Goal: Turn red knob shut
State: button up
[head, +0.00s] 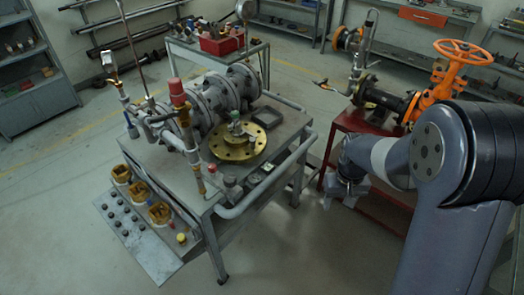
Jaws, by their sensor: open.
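A red knob (178,92) sits on top of an upright pipe fitting at the left part of the grey workbench (285,148). A smaller dull red cap (230,181) shows near the bench's front corner. My gripper (342,196) is open and empty, hanging to the right of the bench in front of the red stand. It is well apart from both red parts. Its fingertips are small and partly blurred into the background.
A brass flange (238,142) and grey pipe bodies (222,92) crowd the bench top. An orange handwheel (464,52) stands on a pipe at right, behind my arm. A sloping panel (140,232) juts from the bench front. Bare floor lies between bench and red stand (350,125).

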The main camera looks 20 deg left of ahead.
aim_at(212, 168)
jog(key=z, duration=0.5)
jog(key=j+z, duration=0.1)
jog(key=z, duration=0.85)
jog(key=j+z, duration=0.15)
jog(key=z, duration=0.85)
jog(key=j+z, duration=0.1)
jog(key=z, duration=0.85)
jog(key=k+j+z, duration=0.1)
jog(key=z, duration=0.25)
jog(key=k+j+z, duration=0.1)
jog(key=z, duration=0.3)
jog(key=k+j+u, duration=0.1)
jog(key=u, duration=0.2)
jog(key=k+j+u, duration=0.1)
jog(key=u, duration=0.85)
jog(key=j+u, duration=0.1)
jog(key=u, duration=0.5)
jog(key=j+u, duration=0.1)
jog(key=u, duration=0.5)
jog(key=j+u, duration=0.1)
jog(key=u, duration=0.5)
jog(key=j+u, duration=0.1)
jog(key=u, duration=0.5)
jog(key=j+u, duration=0.1)
jog(key=u, duration=1.05)
jog(key=i+u, duration=0.1)
jog(key=u, duration=0.5)
